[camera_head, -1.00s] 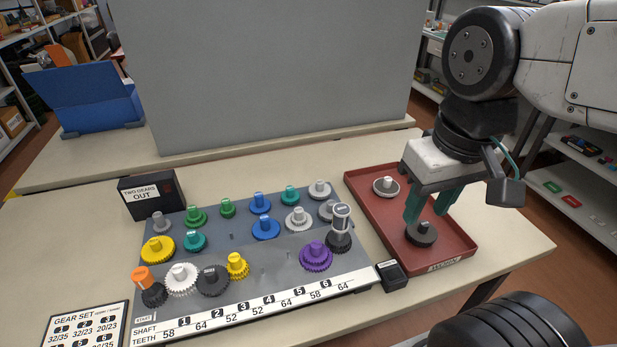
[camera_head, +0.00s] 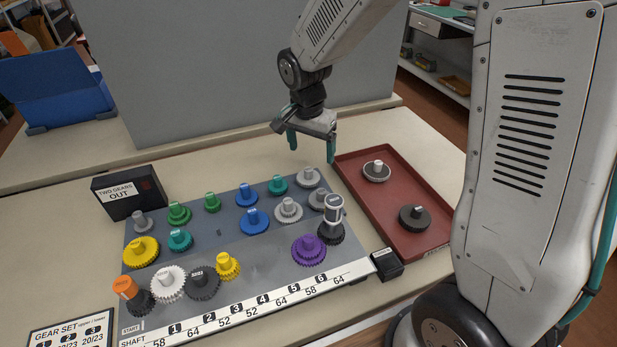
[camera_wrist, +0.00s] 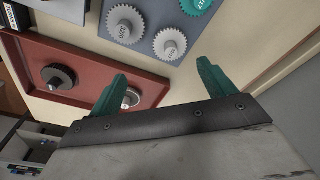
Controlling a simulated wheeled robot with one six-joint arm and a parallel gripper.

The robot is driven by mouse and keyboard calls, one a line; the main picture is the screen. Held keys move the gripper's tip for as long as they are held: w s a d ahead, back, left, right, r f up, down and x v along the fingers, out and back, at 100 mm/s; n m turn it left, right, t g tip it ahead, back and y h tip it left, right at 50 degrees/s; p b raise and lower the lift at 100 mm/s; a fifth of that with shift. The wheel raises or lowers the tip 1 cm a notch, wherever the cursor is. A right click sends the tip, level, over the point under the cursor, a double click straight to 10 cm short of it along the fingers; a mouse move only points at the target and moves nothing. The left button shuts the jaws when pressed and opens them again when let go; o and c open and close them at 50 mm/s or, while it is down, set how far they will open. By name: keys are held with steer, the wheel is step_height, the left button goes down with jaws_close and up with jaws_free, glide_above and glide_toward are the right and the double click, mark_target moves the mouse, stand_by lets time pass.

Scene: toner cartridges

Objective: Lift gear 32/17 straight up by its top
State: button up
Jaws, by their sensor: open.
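The small labels on the gears are too small to read surely, so I cannot tell which one is gear 32/17. In the wrist view two grey gears (camera_wrist: 125,24) (camera_wrist: 170,44) show beside a teal gear (camera_wrist: 195,5). My gripper (camera_head: 312,146) is open and empty, raised behind the board's back right corner, apart from every gear.
The red tray (camera_head: 376,215) at the right holds a light grey gear (camera_head: 376,171) and a dark gear (camera_head: 414,218). Blue, green, yellow, purple and other gears crowd the board (camera_head: 205,240). A black box (camera_head: 130,192) stands at the left, and a grey panel (camera_head: 230,80) rises behind.

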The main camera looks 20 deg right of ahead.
mark_target(308, 169)
steer(key=shift+m, duration=0.5)
steer(key=f, duration=0.1)
steer(key=w+f, duration=0.2)
steer(key=shift+a+f, duration=0.3)
steer(key=f, duration=0.4)
steer(key=d+f, duration=0.1)
steer(key=f, duration=0.2)
steer(key=shift+w, duration=0.3)
steer(key=c, duration=1.1)
